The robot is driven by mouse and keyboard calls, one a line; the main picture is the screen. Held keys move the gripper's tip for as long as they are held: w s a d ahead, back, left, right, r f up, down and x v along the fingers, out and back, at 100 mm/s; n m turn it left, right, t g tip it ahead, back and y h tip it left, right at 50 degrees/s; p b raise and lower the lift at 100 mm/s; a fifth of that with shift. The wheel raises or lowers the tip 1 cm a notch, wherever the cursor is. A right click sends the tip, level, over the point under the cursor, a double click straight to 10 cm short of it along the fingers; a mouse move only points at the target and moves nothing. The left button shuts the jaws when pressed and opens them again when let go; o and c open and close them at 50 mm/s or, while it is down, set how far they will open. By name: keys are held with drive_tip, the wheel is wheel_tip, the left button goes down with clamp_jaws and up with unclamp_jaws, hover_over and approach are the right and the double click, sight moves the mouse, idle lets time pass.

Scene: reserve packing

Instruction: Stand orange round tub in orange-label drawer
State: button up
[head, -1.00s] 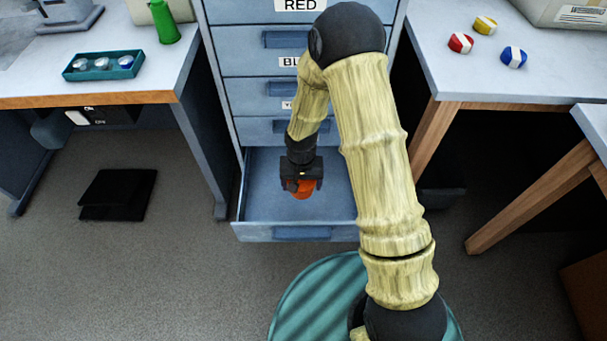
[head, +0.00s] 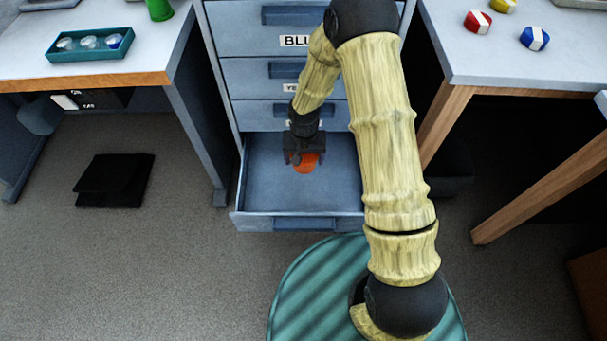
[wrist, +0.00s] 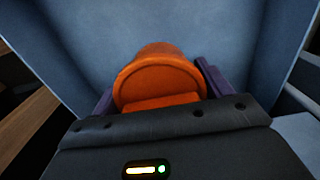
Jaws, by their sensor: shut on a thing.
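The orange round tub (head: 306,164) is held in my gripper (head: 305,160), inside the open bottom drawer (head: 335,185) of the blue cabinet. In the wrist view the tub (wrist: 160,82) sits between the two dark fingers of my gripper (wrist: 158,92), with the drawer's blue inside (wrist: 110,30) around it. My gripper is shut on the tub. I cannot tell whether the tub touches the drawer floor. The open drawer's own label is not in sight.
Shut drawers with labels rise above the open one on the cabinet (head: 265,75). A left table holds a teal tray (head: 90,45); a right table holds red (head: 478,22), blue (head: 535,38) and yellow (head: 503,5) pieces. A black flat thing (head: 114,180) lies on the floor.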

sight(304, 178)
drive_tip(key=shift+f+b, duration=1.35)
drive_tip(key=shift+f, duration=0.65)
wheel_tip(304, 178, down, 4)
drive_tip(key=b, duration=0.4)
drive_tip(key=shift+f, duration=0.2)
drive_tip(key=shift+f, duration=0.1)
drive_tip(key=o, duration=1)
wheel_tip(304, 178, up, 12)
drive_tip(key=p, duration=0.5)
